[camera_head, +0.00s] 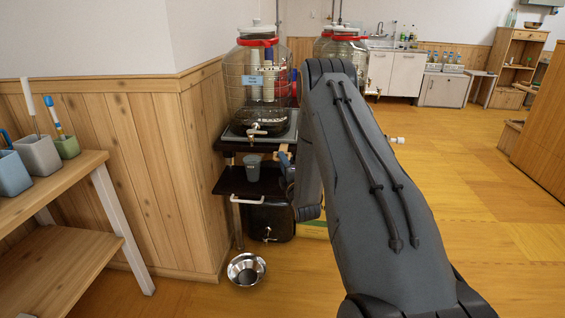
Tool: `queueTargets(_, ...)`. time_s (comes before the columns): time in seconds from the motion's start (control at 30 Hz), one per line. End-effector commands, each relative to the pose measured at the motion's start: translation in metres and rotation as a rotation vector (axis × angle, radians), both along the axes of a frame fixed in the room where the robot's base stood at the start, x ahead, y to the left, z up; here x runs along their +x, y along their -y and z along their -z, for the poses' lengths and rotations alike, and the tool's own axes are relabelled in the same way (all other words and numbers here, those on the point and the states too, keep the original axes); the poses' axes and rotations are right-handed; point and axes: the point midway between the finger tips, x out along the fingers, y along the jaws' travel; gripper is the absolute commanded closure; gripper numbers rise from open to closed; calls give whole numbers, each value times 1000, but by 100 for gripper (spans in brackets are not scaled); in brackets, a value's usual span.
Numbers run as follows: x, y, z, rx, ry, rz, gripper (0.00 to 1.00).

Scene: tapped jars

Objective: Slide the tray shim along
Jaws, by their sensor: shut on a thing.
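A large clear jar (252,88) with a red-banded lid, a blue label and a tap (257,130) stands on a dark tray (228,139) on a dark stand. A small tan wooden piece, which looks like the tray shim (283,150), shows at the tray's right side, just below its edge. My gripper (287,162) is at this piece and shut on it. My own arm hides much of the gripper and the stand's right side, so the exact contact between shim and tray cannot be told.
A grey cup (253,167) stands on the lower dark shelf (228,183), which has a white handle (246,198). A dark container with a tap (270,222) sits below. A steel bowl (246,269) is on the floor. A wooden wall corner is close left; open floor lies right.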

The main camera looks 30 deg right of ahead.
Motion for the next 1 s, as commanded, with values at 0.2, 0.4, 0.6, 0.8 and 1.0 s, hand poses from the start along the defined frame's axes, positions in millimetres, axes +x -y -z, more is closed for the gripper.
queueTargets(0.2, 37, 25, -9, -10, 25, 1, 100)
queueTargets(0.4, 51, 34, -12, -11, 25, 1, 100)
queueTargets(0.6, 52, 35, -14, -11, 24, 1, 100)
queueTargets(0.8, 52, 35, -13, -10, 25, 2, 71)
queueTargets(1.0, 51, 35, -10, -8, 19, 1, 71)
